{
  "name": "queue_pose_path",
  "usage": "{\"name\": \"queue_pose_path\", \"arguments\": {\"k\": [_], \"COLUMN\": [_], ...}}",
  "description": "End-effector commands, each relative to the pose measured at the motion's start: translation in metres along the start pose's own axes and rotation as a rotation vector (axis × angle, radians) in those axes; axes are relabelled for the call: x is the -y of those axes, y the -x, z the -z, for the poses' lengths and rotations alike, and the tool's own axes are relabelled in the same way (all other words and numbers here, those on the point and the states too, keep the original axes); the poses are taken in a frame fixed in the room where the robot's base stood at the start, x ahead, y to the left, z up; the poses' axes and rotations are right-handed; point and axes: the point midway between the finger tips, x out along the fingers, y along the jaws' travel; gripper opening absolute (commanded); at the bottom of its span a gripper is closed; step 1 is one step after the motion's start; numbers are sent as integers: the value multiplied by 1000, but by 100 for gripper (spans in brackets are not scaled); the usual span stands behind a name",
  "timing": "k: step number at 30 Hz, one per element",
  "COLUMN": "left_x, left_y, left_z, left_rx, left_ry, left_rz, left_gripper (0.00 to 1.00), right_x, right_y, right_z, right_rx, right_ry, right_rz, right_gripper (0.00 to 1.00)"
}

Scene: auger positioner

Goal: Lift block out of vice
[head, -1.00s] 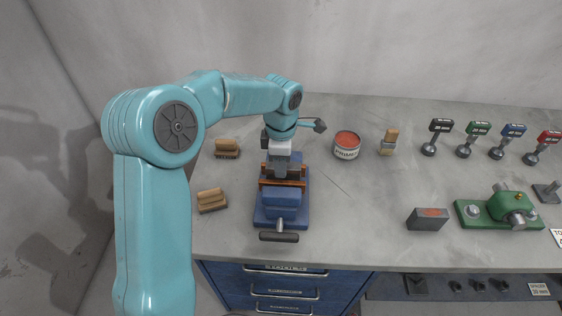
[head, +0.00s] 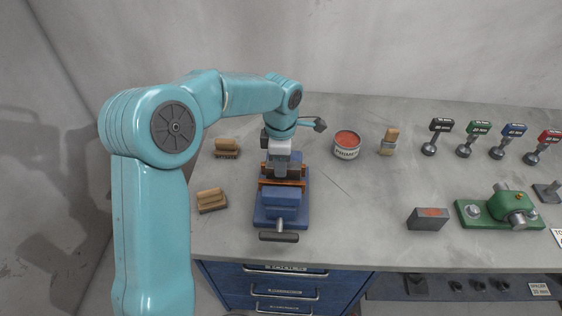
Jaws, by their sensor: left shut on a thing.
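The blue vice (head: 283,201) stands on the grey bench with its dark handle (head: 279,237) toward the near edge. Its orange-brown jaw faces (head: 285,183) show on either side of the grip. My left gripper (head: 280,168) comes down over the vice from above and is shut on the block. The block (head: 295,173) is a dark grey piece between the vice jaws, mostly hidden by my gripper. I cannot tell whether it is clear of the jaws. My right gripper is not in view.
Two wooden brushes (head: 227,148) (head: 211,200) lie left of the vice. A primer tin (head: 346,145) and a paint brush (head: 389,141) stand to the right. A grey block with a red top (head: 428,219), a green fixture (head: 500,208) and several labelled tools (head: 478,140) sit farther right.

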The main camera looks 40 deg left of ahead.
Motion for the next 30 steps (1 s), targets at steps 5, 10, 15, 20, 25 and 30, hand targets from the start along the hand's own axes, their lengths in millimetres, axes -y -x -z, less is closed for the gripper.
{"name": "queue_pose_path", "arguments": {"k": [5, 10, 15, 20, 25, 30], "left_x": [2, 4, 3, 3, 3, 3], "left_y": [1, 3, 9, 16, 24, 31], "left_z": [0, 0, 0, 0, 0, 0], "left_rx": [2, 1, 1, 2, 2, 1], "left_ry": [1, 1, 0, 0, 0, 0], "left_rz": [-4, -2, -2, -2, -2, -1], "left_gripper": [0, 0, 0, 0, 0, 0], "right_x": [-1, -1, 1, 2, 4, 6], "right_y": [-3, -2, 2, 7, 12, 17], "right_z": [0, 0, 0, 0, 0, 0], "right_rx": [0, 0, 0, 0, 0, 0], "right_ry": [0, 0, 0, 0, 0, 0], "right_rz": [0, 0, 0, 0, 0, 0], "right_gripper": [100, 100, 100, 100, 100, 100]}}
